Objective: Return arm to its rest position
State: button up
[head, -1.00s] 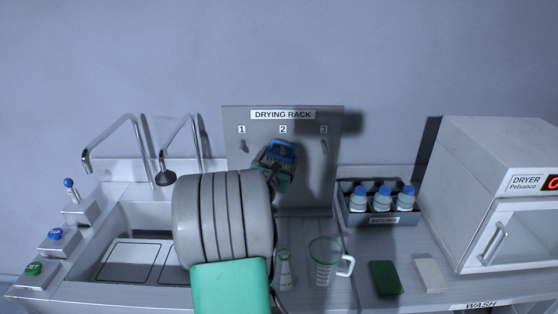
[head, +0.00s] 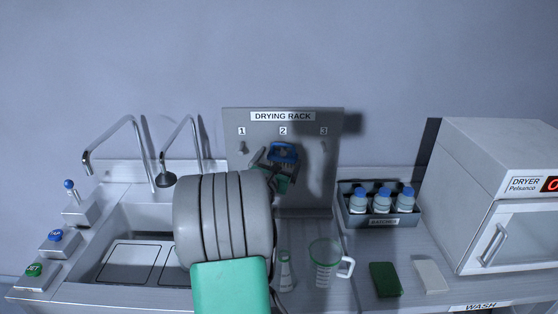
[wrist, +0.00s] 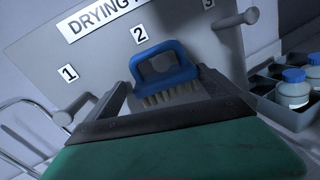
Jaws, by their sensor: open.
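My gripper (head: 272,160) is in front of the drying rack (head: 234,120), open. In the wrist view its two fingers (wrist: 160,95) stand apart, with a blue-handled brush (wrist: 165,68) showing between and beyond them. The brush also shows in the head view (head: 284,151), at the rack below the number 2, bristles downward. Its peg is hidden, so I cannot tell exactly how it hangs. The fingers do not appear closed on it. My arm covers part of the sink and the lower rack.
A sink (head: 115,222) with two taps is at left. A flask (head: 285,268), a measuring jug (head: 324,262), a green pad (head: 385,279) and a white block (head: 431,275) stand on the counter. A bottle tray (head: 372,219) and dryer (head: 490,200) are at right.

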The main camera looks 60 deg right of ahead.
jog(key=b+v, duration=0.2)
jog(key=v, duration=0.6)
jog(key=w+a+f+m+t+y, duration=0.1)
jog(key=w+a+f+m+y, duration=0.15)
jog(key=w+a+m, duration=0.4)
jog(key=w+a+f+m+t+y, duration=0.1)
jog(key=w+a+f+y, duration=0.2)
jog(key=a, duration=0.7)
jog(key=w+a+f+m+t+y, duration=0.15)
jog(key=w+a+m+y, duration=0.3)
jog(key=a, duration=0.45)
jog(key=s+a+f+m+g+y, duration=0.1)
jog(key=s+a+m+y, duration=0.2)
jog(key=a, duration=0.9)
jog(key=s+a+f+m+g+y, duration=0.1)
jog(key=s+a+y, duration=0.3)
jog(key=a, duration=0.8)
jog(key=shift+s+a+f+m+g+y, duration=0.3)
jog(key=shift+s+f+m+g, duration=0.15)
jog(key=shift+m+g, duration=0.35)
